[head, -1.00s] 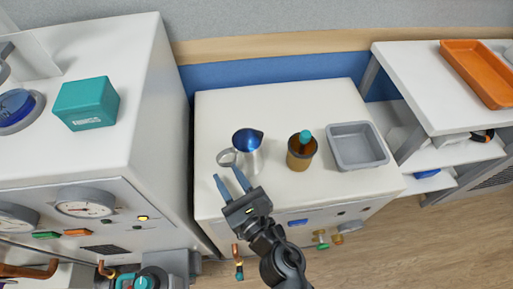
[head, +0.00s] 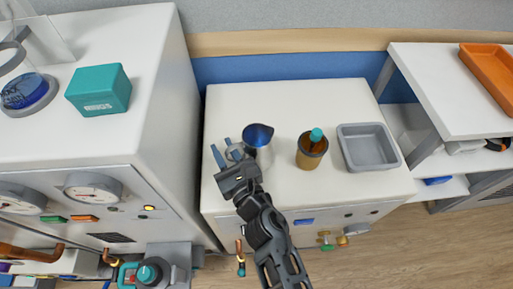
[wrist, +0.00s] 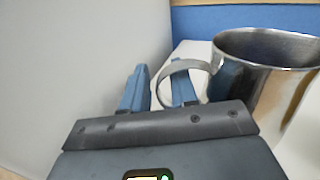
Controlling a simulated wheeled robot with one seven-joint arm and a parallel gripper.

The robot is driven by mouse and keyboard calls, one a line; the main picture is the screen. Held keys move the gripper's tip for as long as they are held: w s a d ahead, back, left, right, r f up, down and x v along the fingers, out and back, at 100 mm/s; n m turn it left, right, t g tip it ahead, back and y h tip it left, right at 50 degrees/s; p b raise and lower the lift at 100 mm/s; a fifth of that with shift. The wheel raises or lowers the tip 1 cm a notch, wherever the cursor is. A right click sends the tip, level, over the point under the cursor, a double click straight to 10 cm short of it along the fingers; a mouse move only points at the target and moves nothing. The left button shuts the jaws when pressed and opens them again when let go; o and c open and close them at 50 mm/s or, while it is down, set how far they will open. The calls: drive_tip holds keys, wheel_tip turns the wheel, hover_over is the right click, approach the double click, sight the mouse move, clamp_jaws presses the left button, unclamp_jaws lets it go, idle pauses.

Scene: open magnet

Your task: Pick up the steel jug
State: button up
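The steel jug (head: 259,143) stands upright on the white cabinet top, with a blue tint in its mouth and its handle (head: 235,152) on the left. In the wrist view the jug (wrist: 262,78) is at the right and its looped handle (wrist: 168,76) reaches left towards my fingers. My gripper (head: 222,150) is open at the handle, left of the jug body. In the wrist view my gripper (wrist: 158,85) has its right finger overlapping the handle loop and its left finger outside it, apart from the jug body. I cannot tell whether a finger touches the handle.
A brown bottle with a teal cap (head: 311,150) stands right of the jug, then a grey tray (head: 368,165). A taller white cabinet (head: 160,110) with a teal box (head: 99,90) rises close on the left. The cabinet top behind the jug is clear.

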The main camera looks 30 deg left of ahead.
clamp_jaws()
idle(1.1)
